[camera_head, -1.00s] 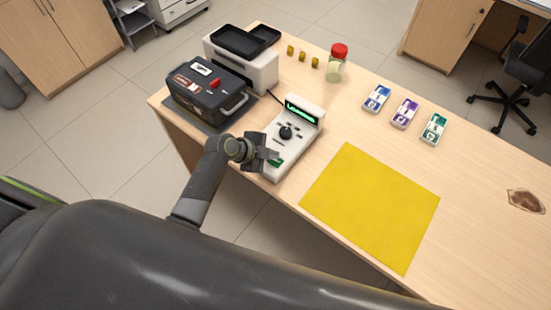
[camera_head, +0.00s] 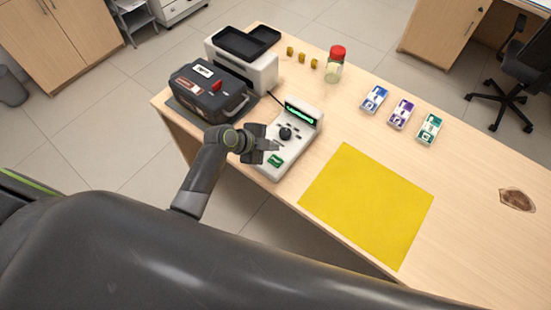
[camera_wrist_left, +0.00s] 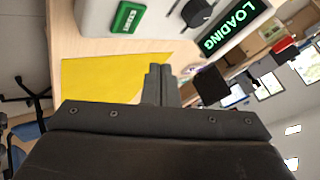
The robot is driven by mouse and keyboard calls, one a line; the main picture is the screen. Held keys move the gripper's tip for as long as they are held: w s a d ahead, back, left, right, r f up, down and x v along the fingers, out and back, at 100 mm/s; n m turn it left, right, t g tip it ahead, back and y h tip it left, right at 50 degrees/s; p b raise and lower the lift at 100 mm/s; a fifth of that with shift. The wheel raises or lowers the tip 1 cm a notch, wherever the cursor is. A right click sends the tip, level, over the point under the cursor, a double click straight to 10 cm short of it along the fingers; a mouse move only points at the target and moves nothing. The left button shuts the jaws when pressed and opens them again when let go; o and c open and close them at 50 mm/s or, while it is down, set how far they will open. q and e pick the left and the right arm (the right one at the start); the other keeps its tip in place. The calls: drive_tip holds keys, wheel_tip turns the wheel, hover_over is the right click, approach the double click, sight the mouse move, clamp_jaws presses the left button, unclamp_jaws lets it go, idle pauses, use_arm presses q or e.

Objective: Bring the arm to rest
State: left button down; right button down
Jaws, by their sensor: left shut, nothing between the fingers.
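My left gripper (camera_head: 274,145) is shut and empty. In the head view it hangs at the left edge of the white console (camera_head: 300,135), over or just beside it; I cannot tell whether they touch. The console has a black knob, a green button and a lit green display. In the left wrist view the shut fingers (camera_wrist_left: 159,82) point toward the console (camera_wrist_left: 100,14), whose display (camera_wrist_left: 235,28) reads "LOADING". My right gripper is not in view.
A dark case (camera_head: 208,92) and a white machine with a black tray (camera_head: 262,75) stand left of the console. A yellow mat (camera_head: 367,205) is right. The counter's right part (camera_head: 470,230) is mostly clear.

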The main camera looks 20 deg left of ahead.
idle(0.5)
use_arm(q)
drive_tip(key=s+a+r+n+g+y, duration=0.1)
drive_tip(key=s+a+r+n+y, duration=0.2)
drive_tip(key=s+a+n, duration=0.5)
drive_tip(key=s+a+r+n+g+y, duration=0.1)
drive_tip(key=s+a+r+n+y, duration=0.2)
drive_tip(key=s, duration=0.8)
drive_tip(key=s+a+r+n+g+y, duration=0.1)
drive_tip(key=s+a+r+n+y, duration=0.15)
drive_tip(key=s+n, duration=0.6)
wheel_tip(320, 180, down, 28)
drive_tip(key=a+m+g+b, duration=0.1)
drive_tip(key=a+b, duration=0.1)
drive_tip(key=b, duration=0.2)
drive_tip(key=s+d+f+g+h+b, duration=0.1)
drive_tip(key=s+f+b, duration=0.2)
drive_tip(key=s+f, duration=1.3)
wheel_tip(320, 180, down, 4)
drive_tip(key=shift+f, duration=0.2)
